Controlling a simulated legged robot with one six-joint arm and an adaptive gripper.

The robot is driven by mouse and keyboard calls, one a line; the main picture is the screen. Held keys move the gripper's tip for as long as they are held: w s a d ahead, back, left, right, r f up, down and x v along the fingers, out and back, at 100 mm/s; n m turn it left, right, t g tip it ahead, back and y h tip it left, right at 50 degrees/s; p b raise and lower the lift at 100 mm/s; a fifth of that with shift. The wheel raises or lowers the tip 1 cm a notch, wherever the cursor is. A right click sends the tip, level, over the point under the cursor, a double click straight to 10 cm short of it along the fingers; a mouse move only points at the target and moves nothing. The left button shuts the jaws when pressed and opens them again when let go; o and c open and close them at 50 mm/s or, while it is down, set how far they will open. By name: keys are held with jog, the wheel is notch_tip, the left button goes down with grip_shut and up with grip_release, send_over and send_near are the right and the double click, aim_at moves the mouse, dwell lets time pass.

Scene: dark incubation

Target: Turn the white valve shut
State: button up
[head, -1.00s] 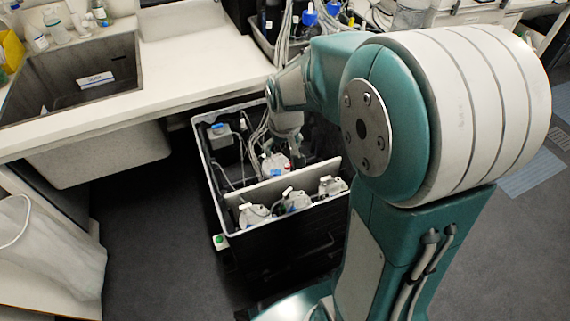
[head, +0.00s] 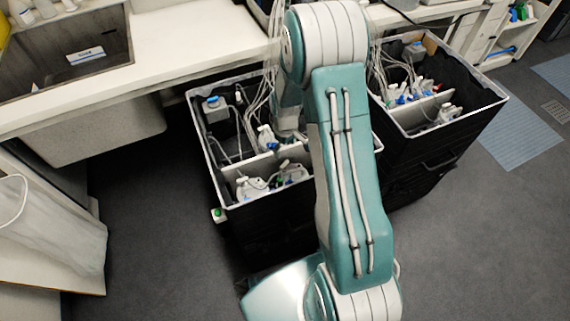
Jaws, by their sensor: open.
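My gripper (head: 288,137) reaches down into the left black bin (head: 238,206), its fingers small and partly hidden by my own arm. It is open. A bottle with a white top (head: 267,137) stands just left of it, behind the pale divider. I cannot tell whether they touch. More white-topped bottles stand in front of the divider, one at the left (head: 250,187) and one further right (head: 292,173). Any white valve is too small to tell apart from these white tops, and my arm hides the bin's right part.
A second black bin (head: 440,140) with bottles and tubes stands at the right. A counter (head: 180,70) with a sink (head: 70,55) lies behind. Tubes (head: 262,95) hang into the left bin. Dark floor (head: 150,230) is clear at the left front.

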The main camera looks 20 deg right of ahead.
aim_at(285, 164)
notch_tip(285, 164, down, 9)
jog(key=shift+f, duration=0.2)
jog(key=c, duration=1.2)
